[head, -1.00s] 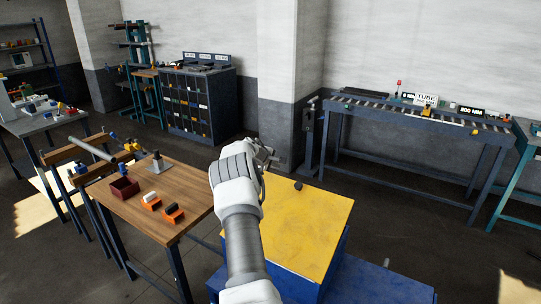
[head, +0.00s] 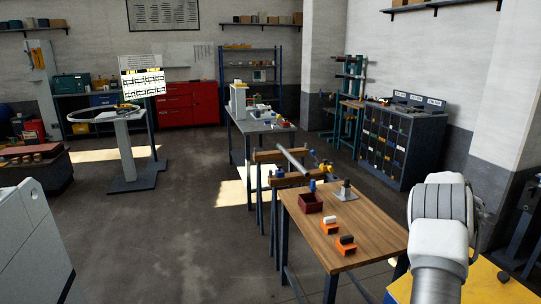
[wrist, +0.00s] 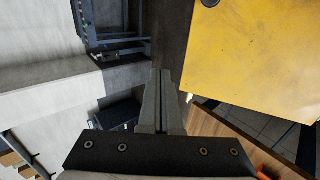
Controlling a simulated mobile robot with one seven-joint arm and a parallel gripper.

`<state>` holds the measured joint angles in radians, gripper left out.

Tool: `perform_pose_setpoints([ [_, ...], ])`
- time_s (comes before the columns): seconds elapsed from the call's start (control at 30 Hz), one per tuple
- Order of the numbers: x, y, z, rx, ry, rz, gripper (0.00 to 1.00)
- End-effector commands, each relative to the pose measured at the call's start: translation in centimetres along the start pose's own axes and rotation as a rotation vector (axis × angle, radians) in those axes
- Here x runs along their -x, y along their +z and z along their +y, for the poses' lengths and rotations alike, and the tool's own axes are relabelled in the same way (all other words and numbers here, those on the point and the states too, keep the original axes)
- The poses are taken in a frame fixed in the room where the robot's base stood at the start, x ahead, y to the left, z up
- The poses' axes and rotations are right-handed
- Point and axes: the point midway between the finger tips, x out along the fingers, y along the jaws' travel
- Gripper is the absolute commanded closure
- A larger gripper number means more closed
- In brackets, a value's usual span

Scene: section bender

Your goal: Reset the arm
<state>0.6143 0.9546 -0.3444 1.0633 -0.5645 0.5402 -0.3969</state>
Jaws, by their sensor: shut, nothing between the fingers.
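My arm (head: 440,235) reaches up at the right side of the head view, over the yellow-topped bench (head: 495,290). Its fingers are hidden behind my wrist there. In the wrist view my gripper (wrist: 161,74) shows its two grey fingers together, with nothing between them. The yellow top (wrist: 250,60) lies to the right of the fingertips in that view, apart from them.
A wooden table (head: 350,220) left of my arm holds a dark red bin (head: 311,203), orange holders (head: 329,225) and a post on a plate (head: 346,191). A drawer cabinet (head: 400,145) stands behind. Open floor (head: 170,235) lies left.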

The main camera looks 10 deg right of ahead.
Motion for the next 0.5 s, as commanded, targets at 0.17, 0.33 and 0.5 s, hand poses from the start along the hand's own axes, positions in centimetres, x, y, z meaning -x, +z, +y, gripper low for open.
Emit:
perform_pose_setpoints([
  [0.17, 6.0, -1.6, 0.2, -0.080, -0.047, 0.048, 1.00],
  [0.33, 13.7, -2.8, -0.9, -0.171, -0.126, 0.106, 1.00],
  [0.5, 21.3, -3.3, -2.9, -0.242, -0.215, 0.163, 1.00],
])
